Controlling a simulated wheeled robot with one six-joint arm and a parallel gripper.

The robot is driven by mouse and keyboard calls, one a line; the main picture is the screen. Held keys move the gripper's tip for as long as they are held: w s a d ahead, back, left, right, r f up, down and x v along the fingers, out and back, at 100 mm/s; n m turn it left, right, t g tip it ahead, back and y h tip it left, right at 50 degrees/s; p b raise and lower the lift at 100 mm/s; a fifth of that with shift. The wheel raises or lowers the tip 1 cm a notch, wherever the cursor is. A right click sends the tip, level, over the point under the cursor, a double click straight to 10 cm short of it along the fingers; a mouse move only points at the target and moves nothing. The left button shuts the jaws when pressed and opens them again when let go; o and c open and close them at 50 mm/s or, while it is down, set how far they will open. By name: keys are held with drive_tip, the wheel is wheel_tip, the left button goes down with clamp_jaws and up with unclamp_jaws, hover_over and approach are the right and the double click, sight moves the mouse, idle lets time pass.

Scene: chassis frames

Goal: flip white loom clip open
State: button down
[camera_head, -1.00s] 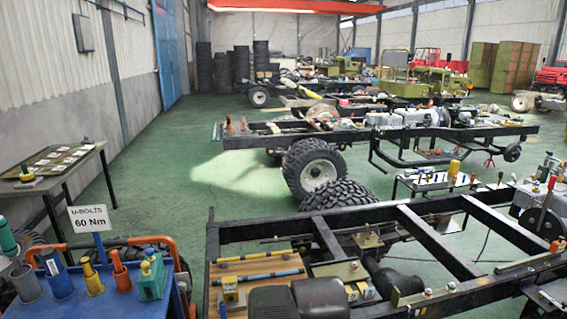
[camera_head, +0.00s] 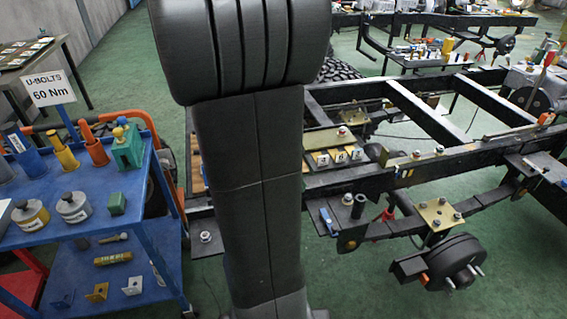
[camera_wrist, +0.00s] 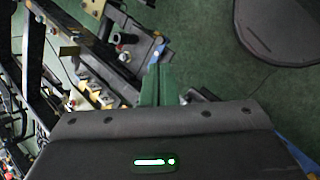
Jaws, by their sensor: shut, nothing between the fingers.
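I cannot make out the white loom clip for certain in either view. A blue-handled part (camera_head: 328,220) is on the rail's lower front side. My gripper (camera_wrist: 158,78) shows in the wrist view with its greenish fingers together and nothing between them. In the head view my arm covers the centre and the gripper is hidden.
A blue trolley (camera_head: 150,215) with tools and a "U-BOLTS 60 Nm" sign (camera_head: 50,88) stands at left. A brake drum (camera_head: 455,262) hangs at lower right beside the frame. Green floor (camera_head: 395,295) is clear in front.

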drive_tip(key=w+a+f+n+t+h+b, duration=0.2)
drive_tip(key=w+a+f+n+h+b, duration=0.1)
drive_tip(key=w+f+b, duration=0.4)
drive_tip(key=w+a+f+n+t+h+b, duration=0.2)
drive_tip(key=w+a+f+n+b, duration=0.3)
drive_tip(key=w+f, duration=0.4)
drive_tip(key=shift+w+a+t+h+b, duration=0.35)
drive_tip(key=shift+a+b, duration=0.25)
drive_tip(key=shift+b, duration=0.6)
drive_tip(key=shift+s+d, duration=0.1)
drive_tip(key=b+x, duration=0.1)
drive_tip(key=x, duration=0.9)
drive_tip(key=shift+b, duration=0.3)
drive_tip(key=shift+r+n, duration=0.1)
drive_tip(key=shift+n, duration=0.2)
drive_tip(key=shift+r+p, duration=0.2)
drive_tip(key=shift+p, duration=0.5)
